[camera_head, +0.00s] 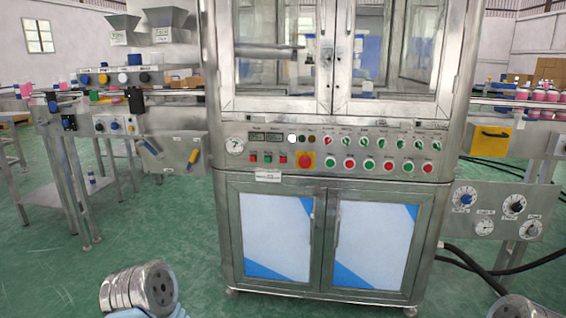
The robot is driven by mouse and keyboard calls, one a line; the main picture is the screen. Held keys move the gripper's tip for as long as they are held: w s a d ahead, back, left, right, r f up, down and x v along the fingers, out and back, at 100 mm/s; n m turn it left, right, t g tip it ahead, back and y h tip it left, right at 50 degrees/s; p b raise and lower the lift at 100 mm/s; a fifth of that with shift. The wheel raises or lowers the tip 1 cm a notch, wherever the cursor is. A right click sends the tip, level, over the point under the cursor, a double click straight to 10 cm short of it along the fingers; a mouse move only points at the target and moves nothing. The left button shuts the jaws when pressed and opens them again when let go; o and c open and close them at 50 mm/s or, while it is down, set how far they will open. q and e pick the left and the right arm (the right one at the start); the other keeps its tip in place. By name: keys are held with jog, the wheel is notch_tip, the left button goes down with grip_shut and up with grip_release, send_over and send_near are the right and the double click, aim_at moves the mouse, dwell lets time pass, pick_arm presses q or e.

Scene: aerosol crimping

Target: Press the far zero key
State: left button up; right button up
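The crimping machine's control panel (325,176) faces me in the middle of the view. At its left part are two small dark displays (265,137) side by side, with labels too small to read. Small red and green keys (268,159) sit in a row below them. I cannot tell which of the keys is a zero key. Neither gripper shows; only parts of my arms appear at the bottom left and bottom right edges.
Green and red buttons (377,163) fill the panel's right half. A round gauge (236,145) is at its left end. Steel cabinet doors (374,240) are below, glass doors above. Conveyors run out both sides. A dial plate (492,212) and black hoses are at right. The green floor in front is clear.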

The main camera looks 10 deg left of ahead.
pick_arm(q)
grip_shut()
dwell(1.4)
